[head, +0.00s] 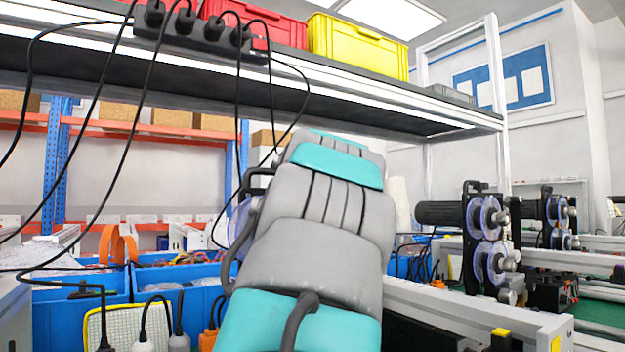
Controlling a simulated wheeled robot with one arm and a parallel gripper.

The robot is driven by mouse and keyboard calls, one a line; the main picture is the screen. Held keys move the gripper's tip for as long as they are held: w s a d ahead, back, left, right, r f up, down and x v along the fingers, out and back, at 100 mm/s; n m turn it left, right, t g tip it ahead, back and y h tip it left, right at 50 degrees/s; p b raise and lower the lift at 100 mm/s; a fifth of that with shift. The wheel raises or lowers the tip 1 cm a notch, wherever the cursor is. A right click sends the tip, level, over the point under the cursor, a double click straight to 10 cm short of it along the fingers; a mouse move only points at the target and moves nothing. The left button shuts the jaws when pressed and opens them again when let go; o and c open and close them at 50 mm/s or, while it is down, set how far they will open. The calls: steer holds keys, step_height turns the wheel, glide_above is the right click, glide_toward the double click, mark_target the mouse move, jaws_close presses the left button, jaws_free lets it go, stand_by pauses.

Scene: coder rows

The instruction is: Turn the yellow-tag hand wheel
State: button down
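I cannot clearly make out a hand wheel with a yellow tag. A small yellow block (501,333) sits low at the right, on a dark part beside the white rail; I cannot tell whether it is a tag. A black unit with clear round discs (488,216) and metal hubs stands at the right, with a similar disc unit (561,207) behind it. I cannot tell whether either bears a hand wheel. My gripper is not in view. The middle of the view is blocked by a large grey and teal padded shape, which hides what lies behind it.
An overhead shelf (300,92) carries a yellow crate (357,46) and red crates (266,24). Black cables hang from a power strip (200,42) at the left. Blue bins (60,315) stand at lower left. A white rail (470,308) runs along the lower right.

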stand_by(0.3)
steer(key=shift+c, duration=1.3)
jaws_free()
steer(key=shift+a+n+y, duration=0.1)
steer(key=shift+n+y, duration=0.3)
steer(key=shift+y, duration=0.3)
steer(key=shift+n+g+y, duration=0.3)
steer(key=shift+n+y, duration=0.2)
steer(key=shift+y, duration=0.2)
